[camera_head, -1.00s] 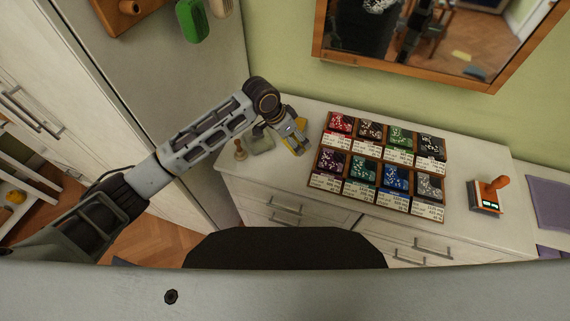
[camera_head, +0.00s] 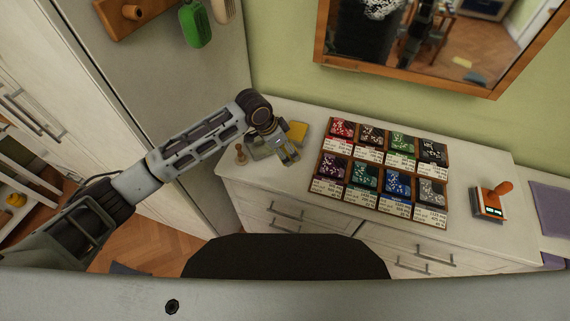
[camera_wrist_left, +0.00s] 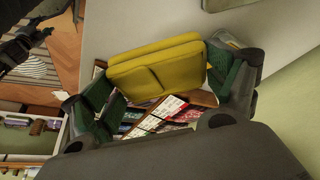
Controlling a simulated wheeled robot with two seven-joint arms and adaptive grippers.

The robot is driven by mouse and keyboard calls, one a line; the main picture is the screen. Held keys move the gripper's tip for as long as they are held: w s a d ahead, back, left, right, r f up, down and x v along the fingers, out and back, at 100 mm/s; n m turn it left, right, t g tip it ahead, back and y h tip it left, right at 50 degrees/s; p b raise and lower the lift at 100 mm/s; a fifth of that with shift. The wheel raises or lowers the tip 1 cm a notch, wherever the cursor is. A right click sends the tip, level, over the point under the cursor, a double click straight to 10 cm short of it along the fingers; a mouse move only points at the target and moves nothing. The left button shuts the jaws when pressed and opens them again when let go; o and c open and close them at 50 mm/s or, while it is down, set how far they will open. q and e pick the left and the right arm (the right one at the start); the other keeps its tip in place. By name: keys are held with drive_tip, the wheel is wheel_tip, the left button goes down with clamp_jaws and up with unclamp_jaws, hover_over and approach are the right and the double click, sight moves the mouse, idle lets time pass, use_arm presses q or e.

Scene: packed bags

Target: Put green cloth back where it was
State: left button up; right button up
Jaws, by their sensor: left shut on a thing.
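My left gripper (camera_head: 290,158) is over the left end of the white dresser. In the left wrist view its two fingers (camera_wrist_left: 168,88) stand apart, with dark green inner faces. A yellow, soft-looking folded piece (camera_wrist_left: 155,65) spans the gap and appears clamped between them. It also shows in the head view (camera_head: 298,130), behind the gripper. A dull grey-green thing (camera_head: 257,152) lies on the dresser, partly hidden by my arm. I cannot pick out a clearly green cloth. My right gripper is not in view.
A rack of labelled, coloured packets (camera_head: 378,172) stands right of the gripper. A small wooden-handled stamp (camera_head: 240,153) stands at the left end. An orange-handled device (camera_head: 490,201) stands farther right. A mirror (camera_head: 430,35) hangs behind.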

use_arm(q)
drive_tip(key=shift+f, duration=2.3)
drive_tip(key=shift+f, duration=1.85)
drive_tip(key=o, duration=0.7)
drive_tip(key=shift+f, duration=0.1)
drive_tip(key=shift+v, duration=6.1)
